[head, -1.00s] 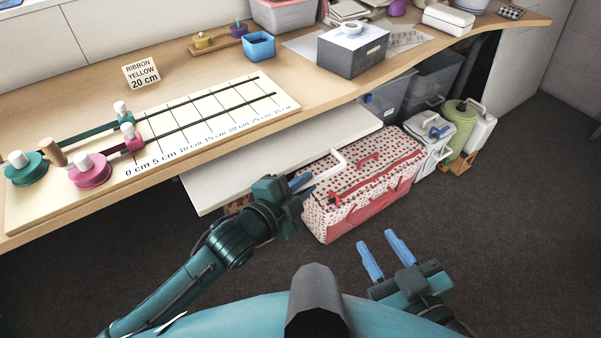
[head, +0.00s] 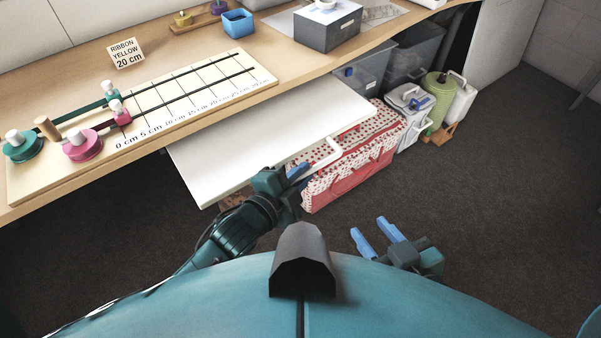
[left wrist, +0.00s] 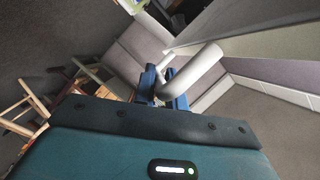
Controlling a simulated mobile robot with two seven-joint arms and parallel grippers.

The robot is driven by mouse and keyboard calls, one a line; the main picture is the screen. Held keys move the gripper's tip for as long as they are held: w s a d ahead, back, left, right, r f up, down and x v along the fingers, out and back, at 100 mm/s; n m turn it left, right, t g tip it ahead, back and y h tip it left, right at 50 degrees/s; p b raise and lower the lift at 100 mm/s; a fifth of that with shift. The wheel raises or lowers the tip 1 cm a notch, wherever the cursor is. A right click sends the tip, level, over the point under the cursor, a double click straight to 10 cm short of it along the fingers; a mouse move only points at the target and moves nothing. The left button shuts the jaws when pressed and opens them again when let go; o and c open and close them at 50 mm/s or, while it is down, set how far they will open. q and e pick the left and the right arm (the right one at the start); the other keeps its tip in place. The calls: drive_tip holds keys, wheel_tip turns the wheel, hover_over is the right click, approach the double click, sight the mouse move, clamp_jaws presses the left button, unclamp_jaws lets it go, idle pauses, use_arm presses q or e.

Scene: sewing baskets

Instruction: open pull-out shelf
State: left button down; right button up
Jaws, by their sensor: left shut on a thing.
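The pull-out shelf (head: 262,142) is a white board under the desk top, sticking well out from the desk's front edge. A white bar handle (head: 327,154) is at its front edge. My left gripper (head: 299,172) is shut on the handle's near end. In the left wrist view the pale handle (left wrist: 198,70) runs between the blue fingers of my left gripper (left wrist: 165,86), with the shelf (left wrist: 270,42) beyond it. My right gripper (head: 377,236) is open and empty, above the floor to the right.
A red-and-white dotted sewing basket (head: 352,170) stands on the floor, partly covered by the shelf. A grey-white container (head: 408,103) and a green canister (head: 440,95) stand right of it. The desk (head: 90,85) holds a ribbon measuring board (head: 150,112). Dark floor (head: 500,190) is clear at right.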

use_arm(q)
drive_tip(key=c, duration=1.5)
unclamp_jaws()
drive_tip(key=shift+o, duration=0.2)
drive_tip(key=shift+s+a, duration=0.1)
